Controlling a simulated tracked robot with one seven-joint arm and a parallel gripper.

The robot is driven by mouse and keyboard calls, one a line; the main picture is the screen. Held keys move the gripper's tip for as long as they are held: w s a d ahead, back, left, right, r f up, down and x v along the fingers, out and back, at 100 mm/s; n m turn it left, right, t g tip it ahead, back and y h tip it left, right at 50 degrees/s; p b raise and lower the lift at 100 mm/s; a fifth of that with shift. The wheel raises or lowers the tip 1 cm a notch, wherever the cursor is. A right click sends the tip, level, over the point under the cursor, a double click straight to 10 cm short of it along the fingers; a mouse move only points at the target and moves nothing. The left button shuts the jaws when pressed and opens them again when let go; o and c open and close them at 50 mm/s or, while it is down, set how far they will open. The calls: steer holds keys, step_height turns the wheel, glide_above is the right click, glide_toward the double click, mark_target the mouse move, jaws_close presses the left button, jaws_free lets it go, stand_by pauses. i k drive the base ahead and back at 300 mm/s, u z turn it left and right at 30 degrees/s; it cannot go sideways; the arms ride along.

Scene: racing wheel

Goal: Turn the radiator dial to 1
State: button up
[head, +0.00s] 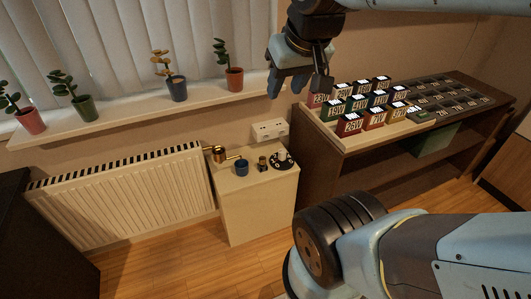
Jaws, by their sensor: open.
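The white ribbed radiator (130,195) stands against the wall under the window sill. A brass-coloured dial (217,154) sits at its upper right end, beside the small cabinet. Its number marking is too small to read. My gripper (296,92) is at the top middle, open and pointing down. It appears above and to the right of the dial in the picture, apart from it, with nothing visible between the fingers.
Potted plants line the sill (130,118). A brown shelf (375,150) with several labelled boxes is right. Wooden floor in front looks clear.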

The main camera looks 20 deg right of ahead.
mark_target(282, 152)
steer(key=z, duration=0.2)
steer(key=i, duration=0.85)
steer(key=u, duration=0.1)
